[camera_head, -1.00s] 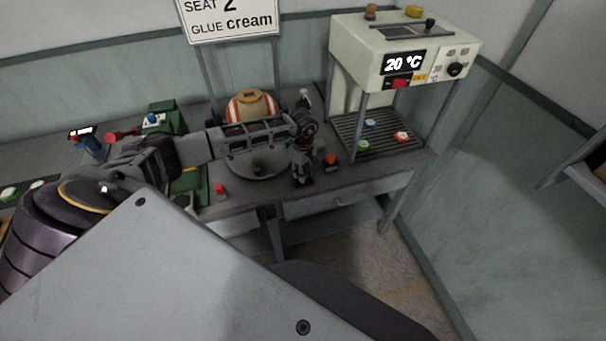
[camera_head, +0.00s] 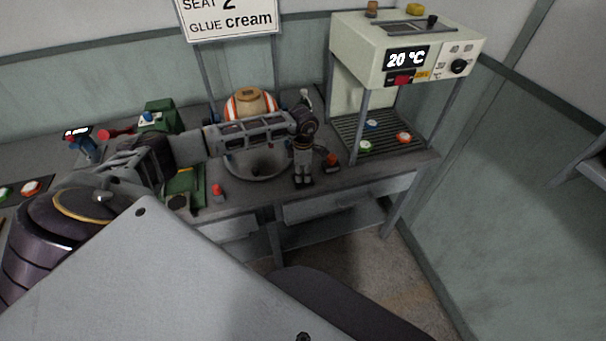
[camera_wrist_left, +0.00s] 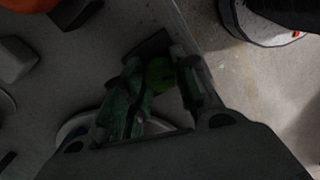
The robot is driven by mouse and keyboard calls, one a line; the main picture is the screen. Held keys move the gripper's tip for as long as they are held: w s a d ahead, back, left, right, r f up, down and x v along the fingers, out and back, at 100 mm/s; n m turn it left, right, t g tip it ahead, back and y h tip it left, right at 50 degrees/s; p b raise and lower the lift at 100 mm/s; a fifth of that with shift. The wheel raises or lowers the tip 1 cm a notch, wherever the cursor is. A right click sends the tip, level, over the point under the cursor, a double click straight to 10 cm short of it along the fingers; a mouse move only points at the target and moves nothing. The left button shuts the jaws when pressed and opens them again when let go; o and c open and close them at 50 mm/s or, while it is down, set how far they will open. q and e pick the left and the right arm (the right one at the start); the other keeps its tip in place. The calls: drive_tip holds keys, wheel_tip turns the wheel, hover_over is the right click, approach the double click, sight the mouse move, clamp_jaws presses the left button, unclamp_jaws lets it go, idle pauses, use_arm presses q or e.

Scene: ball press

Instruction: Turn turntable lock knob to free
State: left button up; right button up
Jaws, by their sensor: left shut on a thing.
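The turntable (camera_head: 240,172) is a round grey dish on the bench, partly behind my left forearm. My left gripper (camera_head: 303,182) points down at the front right of the dish, by the bench's front edge. In the left wrist view, its fingers (camera_wrist_left: 160,90) are shut on a small green piece (camera_wrist_left: 160,73), which looks like the lock knob. The picture is dark there, and the knob's pointer or marking cannot be read. In the head view the fingers hide the knob. My right gripper is not in view.
A red-topped button (camera_head: 331,160) stands just right of my left gripper, and another red-topped piece (camera_head: 218,191) stands left of the dish. A heater box (camera_head: 405,60) with a wire shelf (camera_head: 385,140) is at the right.

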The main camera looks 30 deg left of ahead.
sight(303, 174)
use_arm(q)
drive_tip(key=shift+n+b, duration=0.3)
drive_tip(key=shift+n, duration=1.1)
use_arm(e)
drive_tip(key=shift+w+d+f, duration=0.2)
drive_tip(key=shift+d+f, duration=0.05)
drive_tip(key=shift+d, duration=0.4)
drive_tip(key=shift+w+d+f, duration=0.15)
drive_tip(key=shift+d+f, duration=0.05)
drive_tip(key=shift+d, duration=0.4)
use_arm(q)
drive_tip(key=shift+r+n, duration=0.1)
drive_tip(key=shift+n, duration=0.3)
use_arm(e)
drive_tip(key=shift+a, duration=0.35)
use_arm(q)
drive_tip(key=o, duration=1.1)
drive_tip(key=shift+c, duration=0.2)
wheel_tip(303, 174, up, 12)
drive_tip(key=shift+d, duration=0.1)
